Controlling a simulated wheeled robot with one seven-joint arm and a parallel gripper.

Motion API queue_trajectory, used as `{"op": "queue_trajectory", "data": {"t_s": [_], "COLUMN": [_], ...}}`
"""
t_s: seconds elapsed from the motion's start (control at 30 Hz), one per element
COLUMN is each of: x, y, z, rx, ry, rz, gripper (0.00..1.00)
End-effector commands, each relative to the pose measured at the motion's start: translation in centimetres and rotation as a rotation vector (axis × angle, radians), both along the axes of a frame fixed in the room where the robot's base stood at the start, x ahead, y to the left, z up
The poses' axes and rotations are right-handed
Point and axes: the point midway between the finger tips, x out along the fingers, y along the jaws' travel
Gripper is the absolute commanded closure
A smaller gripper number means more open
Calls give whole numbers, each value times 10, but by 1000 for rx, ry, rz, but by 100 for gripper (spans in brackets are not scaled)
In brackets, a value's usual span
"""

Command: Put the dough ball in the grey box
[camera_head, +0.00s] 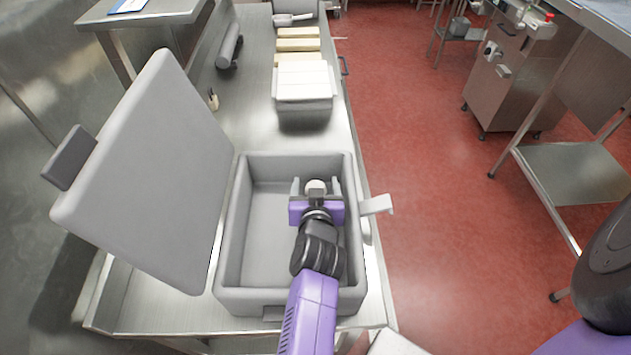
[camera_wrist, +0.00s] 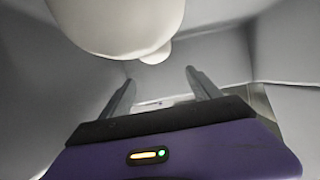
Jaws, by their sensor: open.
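The grey box (camera_head: 234,225) stands on the steel table with its lid (camera_head: 150,170) swung open to the left. My gripper (camera_head: 316,182) is inside the box opening, toward its far right corner, with its fingers apart. The pale dough ball (camera_head: 316,187) shows between the fingers in the head view. In the wrist view a large pale rounded shape (camera_wrist: 118,22), which looks like the dough, fills the top close to the camera, with a smaller pale lump beside it. Both fingers (camera_wrist: 160,76) are spread below it. I cannot tell whether the dough touches the fingers or the box.
Behind the box a light tray (camera_head: 303,104) holds pale blocks. A grey roller-like object (camera_head: 229,46) lies to its left. The box floor to the left of my gripper is clear.

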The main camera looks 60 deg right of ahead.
Motion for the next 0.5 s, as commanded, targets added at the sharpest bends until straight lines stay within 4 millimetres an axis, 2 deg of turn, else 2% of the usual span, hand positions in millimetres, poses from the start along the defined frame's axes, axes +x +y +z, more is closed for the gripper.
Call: {"op": "queue_trajectory", "data": {"t_s": [0.03,0.2,0.5], "x": [-4,-17,-23], "y": [9,25,31], "z": [2,11,16], "rx": [2,1,-1], "ry": [-1,-2,1], "rz": [2,0,-1], "gripper": [29,29,29]}}
